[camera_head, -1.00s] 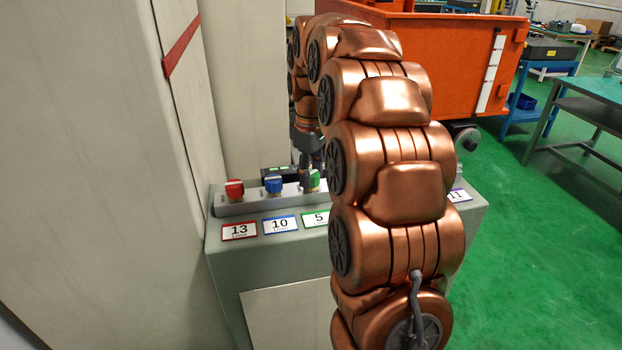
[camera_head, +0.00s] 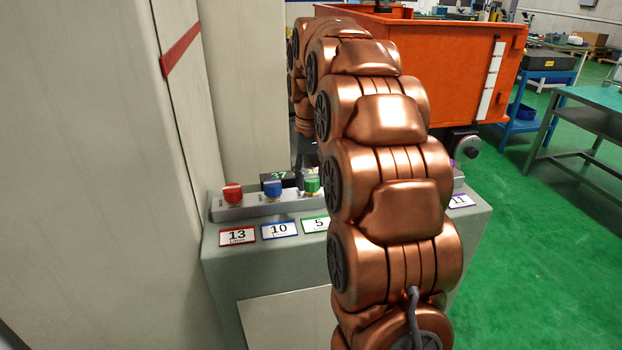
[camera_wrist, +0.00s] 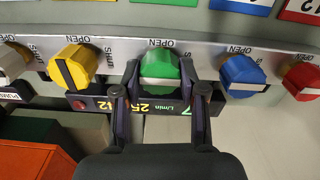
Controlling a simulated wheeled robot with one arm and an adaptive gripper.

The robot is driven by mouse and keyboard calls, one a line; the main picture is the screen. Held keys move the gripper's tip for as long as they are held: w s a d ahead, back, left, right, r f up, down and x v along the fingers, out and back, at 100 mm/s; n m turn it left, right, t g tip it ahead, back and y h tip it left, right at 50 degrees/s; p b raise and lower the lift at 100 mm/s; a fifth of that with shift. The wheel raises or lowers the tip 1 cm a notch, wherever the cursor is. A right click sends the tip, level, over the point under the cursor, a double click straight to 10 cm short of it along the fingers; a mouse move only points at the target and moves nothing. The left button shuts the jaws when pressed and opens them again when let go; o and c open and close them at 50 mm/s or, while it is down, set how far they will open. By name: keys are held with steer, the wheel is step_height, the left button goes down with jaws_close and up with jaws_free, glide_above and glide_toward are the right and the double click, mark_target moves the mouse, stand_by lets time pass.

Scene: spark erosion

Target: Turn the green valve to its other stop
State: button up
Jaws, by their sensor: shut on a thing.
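The green valve (camera_wrist: 158,68) sits in the middle of the wrist view on a grey rail, with an OPEN label behind it and SHUT lettering to its right. Its pale bar lies crosswise in that view. My gripper (camera_wrist: 160,66) has one finger on each side of the knob and is shut on it. In the head view the green valve (camera_head: 312,186) shows just left of my copper arm, beside the blue knob. My gripper there is mostly hidden behind the arm.
A blue knob (camera_wrist: 242,76) and a red knob (camera_wrist: 301,80) stand to the right in the wrist view, a yellow knob (camera_wrist: 73,66) to the left. A lit display (camera_wrist: 150,106) lies below the green valve. A tall pale cabinet (camera_head: 110,180) stands close on the left.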

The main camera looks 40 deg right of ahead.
mark_target(311, 177)
stand_by(0.4)
steer(key=o, duration=1.1)
steer(key=shift+o, duration=0.2)
steer(key=shift+r, duration=0.1)
step_height(311, 177, up, 6)
steer(key=shift+r, duration=0.65)
